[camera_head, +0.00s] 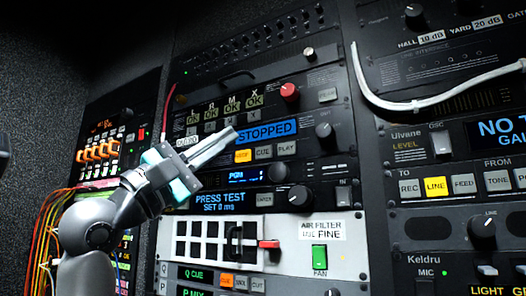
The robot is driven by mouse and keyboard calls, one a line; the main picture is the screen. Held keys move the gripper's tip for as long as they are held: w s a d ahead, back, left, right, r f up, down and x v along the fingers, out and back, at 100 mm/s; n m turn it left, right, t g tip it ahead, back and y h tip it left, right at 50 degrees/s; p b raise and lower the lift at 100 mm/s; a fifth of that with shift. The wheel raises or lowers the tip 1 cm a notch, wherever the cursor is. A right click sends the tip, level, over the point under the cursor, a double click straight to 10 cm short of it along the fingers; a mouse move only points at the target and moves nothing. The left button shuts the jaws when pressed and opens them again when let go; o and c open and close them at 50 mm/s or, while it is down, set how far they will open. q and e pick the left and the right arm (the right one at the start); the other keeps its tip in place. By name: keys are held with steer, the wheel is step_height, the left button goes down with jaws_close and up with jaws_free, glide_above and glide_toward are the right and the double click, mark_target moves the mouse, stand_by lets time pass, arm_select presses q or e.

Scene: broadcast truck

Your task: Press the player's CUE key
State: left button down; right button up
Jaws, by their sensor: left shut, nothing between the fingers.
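The player is a rack unit with a blue display reading STOPPED (267,131). Below the display is a row of keys: a lit orange key (242,156), a grey CUE key (264,153) and a grey PLAY key (287,148). My left gripper (233,134) comes in from the lower left with its fingers shut and empty. Its tips point up and right and appear just left of the display, above the orange key. I cannot tell how far they are from the panel. The CUE key is unobstructed. My right gripper is not in view.
Knobs, including a red one (289,92), surround the player. Below are a PRESS TEST display (222,201), a white panel with a green FAN switch (319,257) and another row of small keys (240,282). A white cable (420,103) hangs across the right rack.

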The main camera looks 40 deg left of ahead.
arm_select(q)
steer(key=shift+w+a+p, duration=0.2)
steer(key=shift+w+p, duration=0.3)
steer(key=shift+w, duration=1.4)
steer(key=shift+w+a+p, duration=0.2)
steer(key=shift+w+p, duration=0.25)
steer(key=shift+w, duration=1.4)
steer(key=shift+w, duration=0.1)
steer(key=shift+w, duration=0.35)
steer(key=shift+w+p, duration=0.3)
steer(key=shift+p, duration=0.1)
steer(key=shift+s, duration=0.75)
steer(key=s, duration=0.1)
steer(key=s+b, duration=0.1)
steer(key=s, duration=0.3)
steer(key=shift+d, duration=0.25)
